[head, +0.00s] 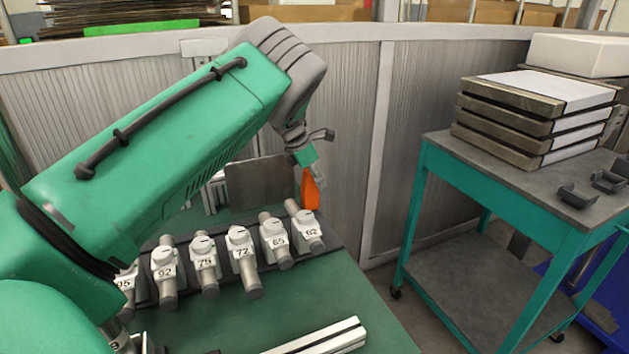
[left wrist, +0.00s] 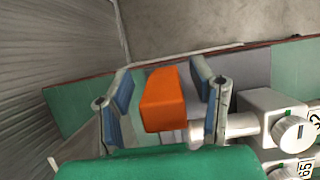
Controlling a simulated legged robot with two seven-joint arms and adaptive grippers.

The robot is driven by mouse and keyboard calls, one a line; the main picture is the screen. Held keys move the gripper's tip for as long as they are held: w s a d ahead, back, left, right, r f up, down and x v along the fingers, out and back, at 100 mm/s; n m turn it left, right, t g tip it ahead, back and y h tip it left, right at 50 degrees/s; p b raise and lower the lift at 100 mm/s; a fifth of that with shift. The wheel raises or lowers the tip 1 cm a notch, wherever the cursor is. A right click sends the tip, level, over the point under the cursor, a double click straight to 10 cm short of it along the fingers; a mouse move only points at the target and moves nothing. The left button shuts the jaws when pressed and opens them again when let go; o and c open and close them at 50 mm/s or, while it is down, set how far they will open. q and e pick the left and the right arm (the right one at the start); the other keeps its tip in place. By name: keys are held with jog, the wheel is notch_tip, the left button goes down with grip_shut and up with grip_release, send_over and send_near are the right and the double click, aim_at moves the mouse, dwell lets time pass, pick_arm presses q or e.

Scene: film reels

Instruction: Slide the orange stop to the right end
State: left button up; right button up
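The orange stop (head: 310,190) is at the far right of the row of numbered units in the head view, near the back of the green bench. My left gripper (head: 308,165) is just above it, partly hidden by its own wrist. In the left wrist view the stop (left wrist: 164,99) lies between the two blue-padded fingers of my left gripper (left wrist: 163,105), with a visible gap on each side. The fingers are open. What the stop rests on is hidden. My right gripper is not in view.
Numbered grey-and-white units (head: 240,250) stand in a row on the green bench (head: 285,310), close to the stop. A grey panel (head: 262,183) stands behind. A pale bar (head: 318,340) lies in front. A teal cart (head: 480,165) with stacked trays stands right.

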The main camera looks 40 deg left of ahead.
pick_arm(q)
jog(key=shift+s+r, duration=0.25)
jog(key=shift+r, duration=0.25)
jog(key=v, duration=1)
jog(key=shift+r, duration=0.35)
jog(key=shift+a+f, duration=0.1)
jog(key=shift+a, duration=0.3)
